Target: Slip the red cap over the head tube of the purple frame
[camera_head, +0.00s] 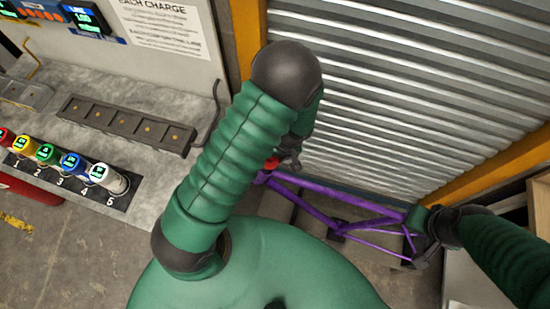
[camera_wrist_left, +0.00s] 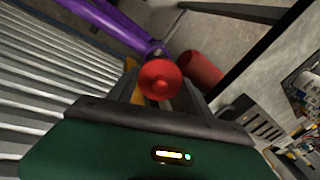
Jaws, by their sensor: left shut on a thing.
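The purple frame (camera_head: 318,195) hangs low in front of the shutter, its front end at the left. My left gripper (camera_head: 290,164) is at that front end, partly hidden by my arm. It is shut on the red cap (camera_head: 271,163), which shows round between the fingers in the left wrist view (camera_wrist_left: 160,80). There, the frame's purple tube (camera_wrist_left: 112,22) ends just behind the cap. The cap hides most of the head tube, and I cannot tell whether they touch. My right gripper (camera_head: 428,247) is at the frame's rear end; its fingers are unclear.
A ribbed metal shutter (camera_head: 400,90) with orange posts stands close behind the frame. At the left, a grey bench (camera_head: 140,95) holds a dark slotted tray (camera_head: 125,123) and a row of numbered coloured canisters (camera_head: 70,165). A red cylinder (camera_wrist_left: 203,68) shows beyond the cap.

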